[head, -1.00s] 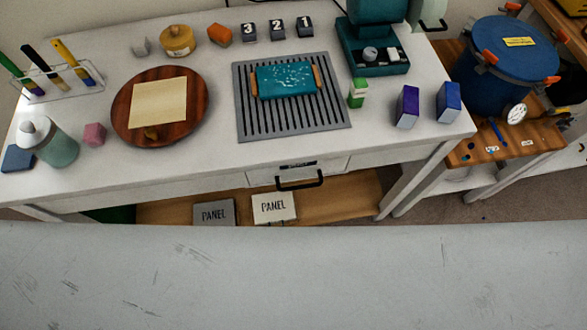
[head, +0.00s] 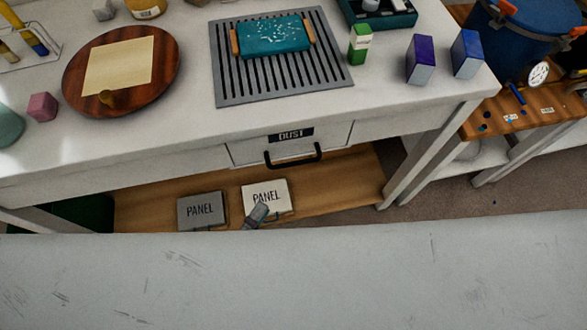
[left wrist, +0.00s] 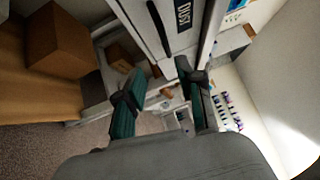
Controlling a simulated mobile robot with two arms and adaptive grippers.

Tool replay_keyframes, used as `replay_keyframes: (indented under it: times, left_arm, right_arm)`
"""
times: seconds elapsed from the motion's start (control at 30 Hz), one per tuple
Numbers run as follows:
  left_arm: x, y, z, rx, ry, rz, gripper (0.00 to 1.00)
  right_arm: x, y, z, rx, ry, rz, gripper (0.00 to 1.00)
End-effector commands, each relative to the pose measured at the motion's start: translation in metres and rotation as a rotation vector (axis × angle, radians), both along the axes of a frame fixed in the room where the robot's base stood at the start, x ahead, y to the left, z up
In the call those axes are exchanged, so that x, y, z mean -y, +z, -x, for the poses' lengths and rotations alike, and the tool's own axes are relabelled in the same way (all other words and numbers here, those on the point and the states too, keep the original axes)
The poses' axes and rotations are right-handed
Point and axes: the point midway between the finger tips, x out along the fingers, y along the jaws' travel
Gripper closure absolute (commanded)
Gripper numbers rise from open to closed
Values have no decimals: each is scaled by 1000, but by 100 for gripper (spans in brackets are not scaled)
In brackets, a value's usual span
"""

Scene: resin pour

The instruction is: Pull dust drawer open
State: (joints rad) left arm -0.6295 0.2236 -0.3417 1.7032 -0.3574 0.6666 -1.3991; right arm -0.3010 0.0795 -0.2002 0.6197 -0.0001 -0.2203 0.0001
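The dust drawer (head: 338,137) is a white front under the table edge, labelled DUST, with a black bar handle (head: 292,161). It looks shut, flush with the table. In the left wrist view the drawer front (left wrist: 197,35) and its dark handle (left wrist: 159,27) show upright, just beyond the fingertips. My left gripper (left wrist: 160,67) is open, its two fingers apart with nothing held between them. In the head view only a tip of my left gripper (head: 257,215) shows, below the handle and in front of the white panel, apart from the handle. My right gripper is out of view.
A lower wooden shelf (head: 340,180) holds a grey panel (head: 201,210) and a white panel (head: 266,196). Above the drawer are a grated plate (head: 230,85) with a teal block (head: 275,38) and a round wooden board (head: 165,60). A cardboard box (left wrist: 62,40) shows in the wrist view.

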Motion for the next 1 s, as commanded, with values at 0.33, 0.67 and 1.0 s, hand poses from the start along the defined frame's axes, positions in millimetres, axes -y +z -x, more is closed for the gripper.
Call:
replay_keyframes:
  times: [0.33, 0.67, 1.0]
  left_arm:
    - [28, 16, -36, 38, -5, -7, 63]
    - [67, 24, -89, 34, -5, -6, 63]
    - [82, 25, -110, 31, -5, -8, 63]
  right_arm:
    - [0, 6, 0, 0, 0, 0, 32]
    - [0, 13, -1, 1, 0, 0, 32]
    - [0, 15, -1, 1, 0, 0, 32]
